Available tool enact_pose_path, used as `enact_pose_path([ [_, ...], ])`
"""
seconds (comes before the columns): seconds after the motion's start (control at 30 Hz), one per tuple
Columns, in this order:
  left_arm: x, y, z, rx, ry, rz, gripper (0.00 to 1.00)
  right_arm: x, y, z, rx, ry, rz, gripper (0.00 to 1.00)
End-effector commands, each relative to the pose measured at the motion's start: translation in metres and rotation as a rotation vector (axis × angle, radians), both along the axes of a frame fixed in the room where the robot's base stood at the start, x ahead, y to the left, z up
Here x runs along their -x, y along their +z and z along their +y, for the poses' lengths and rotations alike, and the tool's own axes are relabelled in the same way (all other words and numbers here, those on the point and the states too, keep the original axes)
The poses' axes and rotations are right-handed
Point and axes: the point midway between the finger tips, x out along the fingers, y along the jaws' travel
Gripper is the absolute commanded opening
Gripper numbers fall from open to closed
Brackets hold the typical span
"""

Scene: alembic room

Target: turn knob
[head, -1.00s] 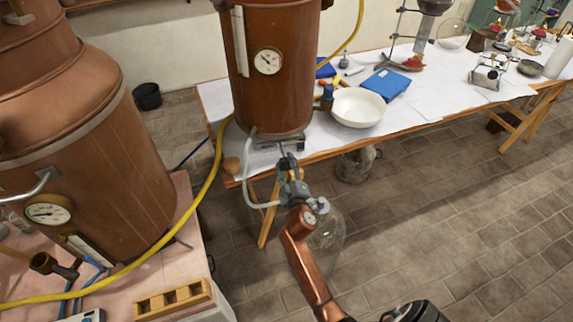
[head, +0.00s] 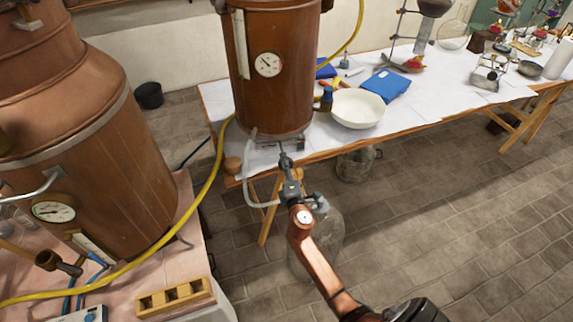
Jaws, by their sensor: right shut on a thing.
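A tall copper vessel (head: 270,85) with a round dial stands on the white-covered table. My right gripper (head: 284,157) reaches up to the front of its base. It is shut, with its fingertips at a small knob or valve fitting low on the vessel. The fingers and the small picture hide most of the knob, so its angle cannot be told. My right arm comes in from the bottom. My left gripper is not in view.
A pale hose (head: 251,185) loops beside my right gripper. A large glass bottle (head: 328,245) stands on the floor behind my right arm. A white bowl (head: 358,108) and blue book (head: 387,86) lie on the table. A larger copper still (head: 90,150) stands at left.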

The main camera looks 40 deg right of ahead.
Motion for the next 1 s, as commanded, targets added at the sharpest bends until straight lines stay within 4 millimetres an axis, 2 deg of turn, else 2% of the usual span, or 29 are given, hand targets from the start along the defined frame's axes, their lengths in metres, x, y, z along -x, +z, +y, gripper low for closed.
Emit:
enact_pose_path([
  [0.3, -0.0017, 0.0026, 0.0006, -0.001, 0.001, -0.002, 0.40, -0.0012, -0.0001, 0.0036, 0.095, 0.007, 0.040, 0.17],
  [0.8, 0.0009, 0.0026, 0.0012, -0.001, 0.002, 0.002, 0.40, -0.0011, -0.0015, 0.0043, 0.108, 0.008, 0.048, 0.17],
  [0.83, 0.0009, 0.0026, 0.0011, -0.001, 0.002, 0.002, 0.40, -0.0012, -0.0015, 0.0044, 0.107, 0.009, 0.047, 0.43],
  [1.0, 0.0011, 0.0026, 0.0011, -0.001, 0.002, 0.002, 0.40, -0.0002, -0.0013, 0.0020, 0.107, 0.005, 0.048, 0.55],
])
